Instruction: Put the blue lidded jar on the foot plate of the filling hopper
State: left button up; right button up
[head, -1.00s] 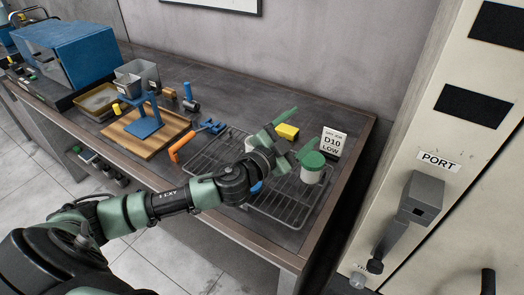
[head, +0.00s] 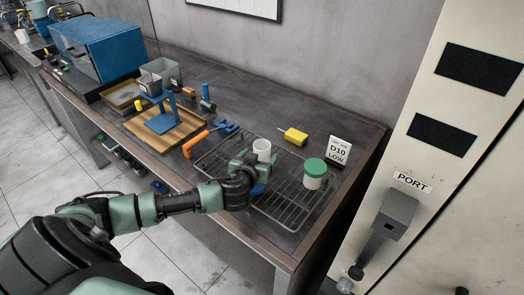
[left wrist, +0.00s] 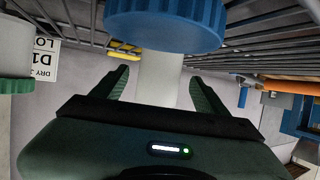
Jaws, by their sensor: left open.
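The blue lidded jar shows in the left wrist view as a ribbed blue lid (left wrist: 165,22) and a white body (left wrist: 158,80). That view is upside down, so the jar appears to stand lid-down on the wire rack. In the head view its white body (head: 262,148) shows behind my left gripper (head: 256,160), with the blue lid (head: 258,189) below. The gripper is open, its fingers on either side of the body; contact is not visible. A blue stand with a flat foot plate (head: 161,123), apparently the filling hopper, is on a wooden board. My right gripper is not in view.
A green-lidded white jar (head: 314,175) stands upright on the rack (head: 285,209), right of the gripper. A D10 card (head: 338,152), a yellow object (head: 294,136) and an orange-handled tool (head: 196,143) are nearby.

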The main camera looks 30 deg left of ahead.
pick_arm(q)
jog(key=shift+x, duration=1)
jog(key=shift+s, duration=0.1)
jog(key=c, duration=1.6)
